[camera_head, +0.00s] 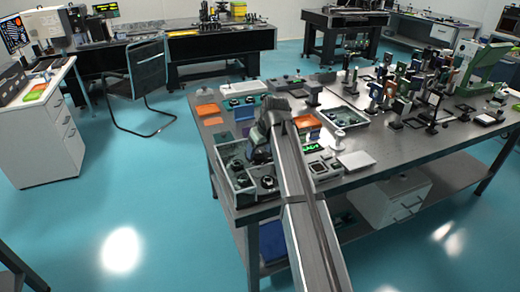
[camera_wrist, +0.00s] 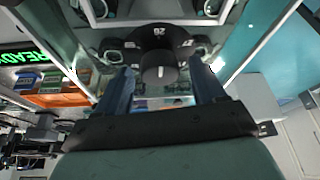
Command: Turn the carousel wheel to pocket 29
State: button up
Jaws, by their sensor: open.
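The carousel wheel (camera_wrist: 147,42) is a dark disc with white numbers on its face, at the top middle of the wrist view. A number near its middle looks like 28 or 26, but it is too small and turned to read surely. A grey round knob (camera_wrist: 158,73) with a white mark stands at its centre. My gripper (camera_wrist: 161,67) is open, with one blue-grey finger on each side of the knob and visible gaps between. Whether the fingers reach down to the knob's height cannot be told. In the head view my arm hides the wheel and fingertips.
A green READY display (camera_wrist: 20,57) is at the left of the wrist view and also shows in the head view (camera_head: 312,147). An open grey tray (camera_head: 232,182) with dark parts lies left of my arm. Crowded optical mounts (camera_head: 405,90) stand at the right.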

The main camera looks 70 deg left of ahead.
jog(key=shift+f, duration=0.1)
jog(key=shift+c, duration=0.2)
grip_shut()
dwell(0.5)
